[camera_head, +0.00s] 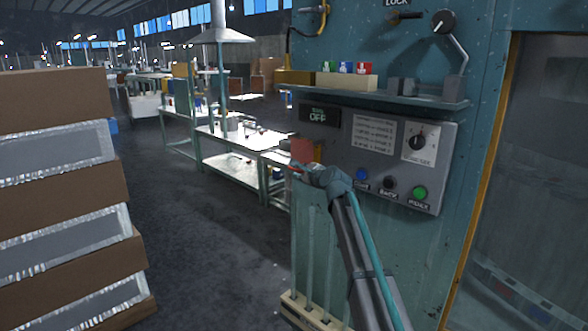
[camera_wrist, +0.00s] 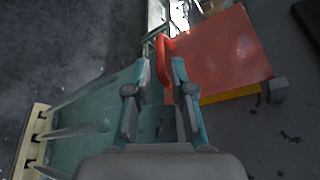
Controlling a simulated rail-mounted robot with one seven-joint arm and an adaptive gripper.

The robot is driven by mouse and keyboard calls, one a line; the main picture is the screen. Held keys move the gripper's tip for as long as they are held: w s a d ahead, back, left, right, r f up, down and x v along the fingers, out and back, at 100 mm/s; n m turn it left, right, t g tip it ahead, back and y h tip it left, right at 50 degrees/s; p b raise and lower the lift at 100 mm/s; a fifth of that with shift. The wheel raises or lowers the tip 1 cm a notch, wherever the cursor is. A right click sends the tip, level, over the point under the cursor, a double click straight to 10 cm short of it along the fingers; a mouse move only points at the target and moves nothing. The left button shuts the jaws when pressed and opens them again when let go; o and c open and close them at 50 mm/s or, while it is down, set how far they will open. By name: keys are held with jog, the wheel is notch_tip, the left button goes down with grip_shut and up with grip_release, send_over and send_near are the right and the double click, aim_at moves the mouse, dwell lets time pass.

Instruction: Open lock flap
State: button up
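A red flap (camera_head: 303,150) sits at the left end of the grey control panel, just beyond my gripper. In the wrist view the red flap (camera_wrist: 222,55) fills the upper right, with a yellow strip along its lower edge and a curved red handle (camera_wrist: 163,48) at its left edge. My gripper (camera_wrist: 161,66) is open, its fingertips apart on either side of the handle's near part, which lies closer to the right finger. Whether a finger touches it I cannot tell. In the head view my gripper (camera_head: 303,170) is small, and its fingers are hard to make out.
The grey control panel (camera_head: 385,150) carries a dial and several buttons. A shelf (camera_head: 370,92) with coloured boxes juts out above it. A "LOCK" label (camera_head: 397,3) is higher up. A rack of glass tubes (camera_head: 312,312) stands below my gripper. Stacked boxes (camera_head: 60,200) are at left.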

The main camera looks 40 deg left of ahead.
aim_at(294, 169)
jog(key=p+x, duration=0.1)
jog(key=x, duration=0.5)
jog(key=shift+a, duration=0.1)
grip_shut()
